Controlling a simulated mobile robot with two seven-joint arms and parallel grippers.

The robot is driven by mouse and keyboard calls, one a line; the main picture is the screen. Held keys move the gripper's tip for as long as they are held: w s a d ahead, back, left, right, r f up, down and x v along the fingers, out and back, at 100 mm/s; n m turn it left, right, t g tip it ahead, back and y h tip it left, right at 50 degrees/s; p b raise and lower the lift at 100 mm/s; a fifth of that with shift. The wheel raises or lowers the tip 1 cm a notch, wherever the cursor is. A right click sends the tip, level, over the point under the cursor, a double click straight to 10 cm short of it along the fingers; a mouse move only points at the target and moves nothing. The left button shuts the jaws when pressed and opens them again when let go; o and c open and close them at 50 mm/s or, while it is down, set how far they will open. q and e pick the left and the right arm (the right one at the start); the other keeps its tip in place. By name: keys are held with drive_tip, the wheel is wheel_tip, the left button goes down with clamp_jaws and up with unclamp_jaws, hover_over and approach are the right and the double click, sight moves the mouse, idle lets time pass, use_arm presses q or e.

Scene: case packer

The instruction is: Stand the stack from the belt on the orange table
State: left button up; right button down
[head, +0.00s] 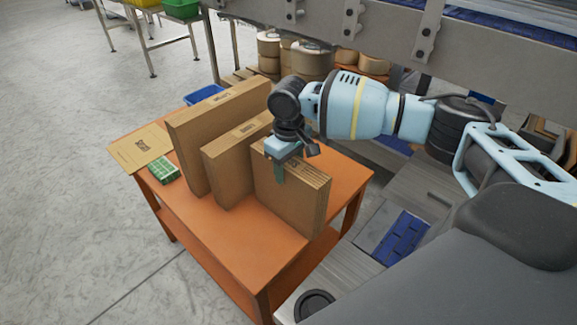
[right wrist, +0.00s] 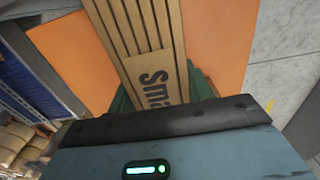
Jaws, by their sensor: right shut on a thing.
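The stack of flat brown cartons (head: 292,200) is upright on edge over the front right of the orange table (head: 225,245). Its bottom edge looks to be at the tabletop, but I cannot tell for sure whether it touches. My right gripper (head: 279,172) is shut on the stack's top edge from above, one finger showing on its near face. In the right wrist view the stack (right wrist: 143,45) runs between the green fingers (right wrist: 160,92), with its layered edges and printed letters showing. My left gripper is not in view.
Two more upright brown stacks, a tall one (head: 190,137) and a shorter one (head: 228,170), stand left of the held stack. A flat carton (head: 140,148) and a green packet (head: 163,169) lie at the table's left. The table's front is bare.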

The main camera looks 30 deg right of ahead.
drive_tip(key=c, duration=0.6)
unclamp_jaws()
drive_tip(key=shift+f, duration=0.1)
wheel_tip(320, 180, up, 12)
drive_tip(key=shift+r+p, duration=0.15)
drive_tip(key=shift+p, duration=0.25)
